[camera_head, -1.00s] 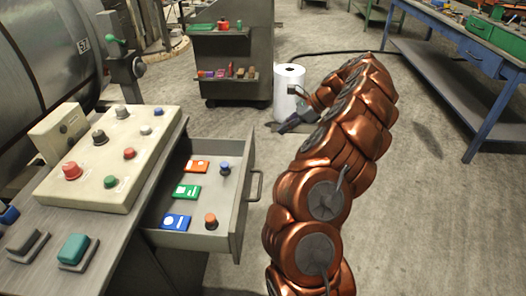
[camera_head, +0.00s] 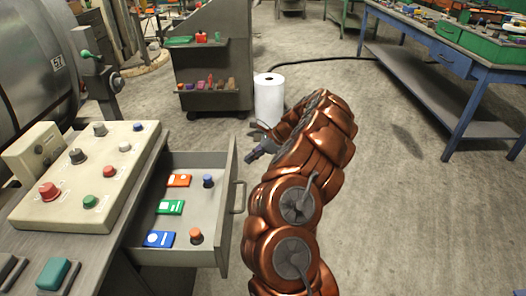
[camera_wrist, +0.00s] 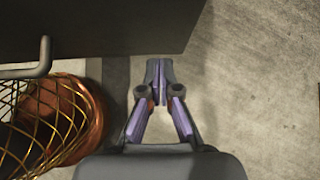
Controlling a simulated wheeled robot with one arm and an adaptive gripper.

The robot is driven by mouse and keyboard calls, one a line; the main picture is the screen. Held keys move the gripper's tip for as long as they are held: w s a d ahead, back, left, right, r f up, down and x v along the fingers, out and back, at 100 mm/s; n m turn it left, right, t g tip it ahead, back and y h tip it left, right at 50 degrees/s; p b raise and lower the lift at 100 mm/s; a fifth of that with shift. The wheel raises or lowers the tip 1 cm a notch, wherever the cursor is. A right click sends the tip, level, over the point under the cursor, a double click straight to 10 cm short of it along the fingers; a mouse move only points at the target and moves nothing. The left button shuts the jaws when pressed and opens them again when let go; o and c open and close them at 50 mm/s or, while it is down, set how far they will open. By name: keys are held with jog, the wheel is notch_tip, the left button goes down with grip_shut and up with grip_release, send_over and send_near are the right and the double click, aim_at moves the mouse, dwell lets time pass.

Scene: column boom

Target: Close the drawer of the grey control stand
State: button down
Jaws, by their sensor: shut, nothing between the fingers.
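The grey control stand (camera_head: 95,243) is at the left in the head view. Its drawer (camera_head: 148,212) is pulled well out to the right, with a bar handle (camera_head: 240,195) on its front. Several small cards and knobs lie in the drawer. My gripper (camera_head: 248,159) is just right of the drawer's far front corner, in front of the white roll. In the wrist view my gripper (camera_wrist: 158,65) is shut and empty, its fingertips near the dark drawer edge (camera_wrist: 150,40). The handle also shows there at the left (camera_wrist: 40,62). I cannot tell whether the fingers touch the drawer.
A grey shelf cart (camera_head: 215,98) stands behind the drawer, with a white roll (camera_head: 269,98) on the floor beside it. A blue workbench (camera_head: 440,60) is at the upper right. A black cable crosses the floor. The floor on the right is clear.

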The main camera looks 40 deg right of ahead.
jog(key=shift+w+a, duration=0.85)
jog(key=shift+a, duration=0.2)
jog(key=shift+r, duration=0.1)
